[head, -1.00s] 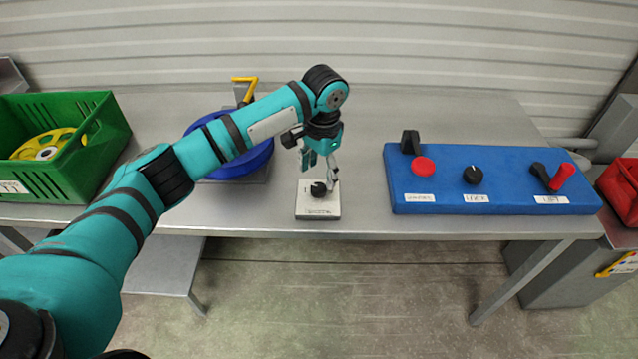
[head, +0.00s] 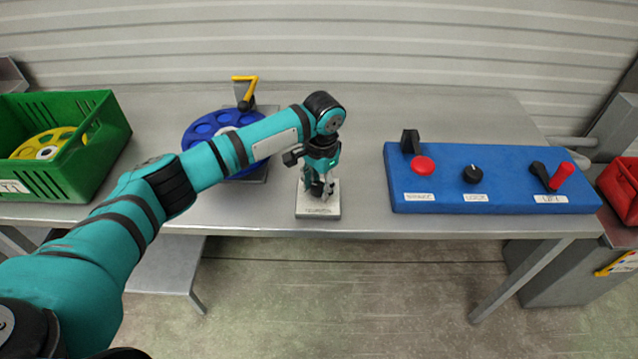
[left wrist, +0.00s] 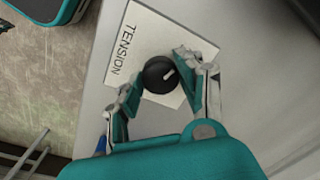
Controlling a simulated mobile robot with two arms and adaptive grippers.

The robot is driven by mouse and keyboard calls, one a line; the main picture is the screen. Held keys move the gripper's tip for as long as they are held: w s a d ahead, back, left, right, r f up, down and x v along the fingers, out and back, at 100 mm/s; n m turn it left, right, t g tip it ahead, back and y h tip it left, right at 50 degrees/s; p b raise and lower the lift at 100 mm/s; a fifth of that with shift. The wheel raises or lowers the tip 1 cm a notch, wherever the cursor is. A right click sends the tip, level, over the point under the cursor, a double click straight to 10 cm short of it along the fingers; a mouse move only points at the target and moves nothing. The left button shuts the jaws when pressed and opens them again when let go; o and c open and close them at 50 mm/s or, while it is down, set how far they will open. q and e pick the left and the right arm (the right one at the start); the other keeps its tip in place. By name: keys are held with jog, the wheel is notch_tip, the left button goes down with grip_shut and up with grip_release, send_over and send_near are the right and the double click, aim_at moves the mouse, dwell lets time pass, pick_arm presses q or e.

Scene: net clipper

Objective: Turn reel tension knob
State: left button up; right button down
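The black tension knob (left wrist: 160,74), with a white pointer mark, sits on a white plate (left wrist: 118,72) labelled TENSION. In the head view the plate (head: 318,211) lies near the table's front edge, and my gripper hides most of the knob. My left gripper (head: 320,192) points down over the plate. In the left wrist view its fingers (left wrist: 158,77) stand apart on either side of the knob, close to it. I cannot tell for sure whether they touch it. My right gripper is not in view.
A blue reel (head: 200,132) with a yellow crank (head: 246,80) stands behind my left arm. A green crate (head: 100,150) holding a yellow reel is at the left. A blue control panel (head: 440,180) with knobs and levers is at the right. Bare table lies between plate and panel.

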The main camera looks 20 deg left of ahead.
pick_arm(q)
jog(key=c, duration=0.4)
jog(key=shift+o, duration=0.2)
jog(key=shift+r+p, duration=0.2)
jog(key=shift+p, duration=0.3)
jog(key=n+p, duration=0.7)
jog(key=p, duration=0.2)
jog(key=shift+r+g+p, duration=0.1)
jog(key=shift+g+p, duration=0.2)
jog(key=shift+p, duration=0.1)
jog(key=n+p, duration=0.2)
jog(key=shift+w+n, duration=0.1)
jog(key=shift+n, duration=0.2)
jog(key=shift+f+n+p, duration=0.2)
jog(key=shift+n+p, duration=0.4)
jog(key=shift+n, duration=0.5)
jog(key=shift+a, duration=0.1)
jog(key=shift+w, duration=0.1)
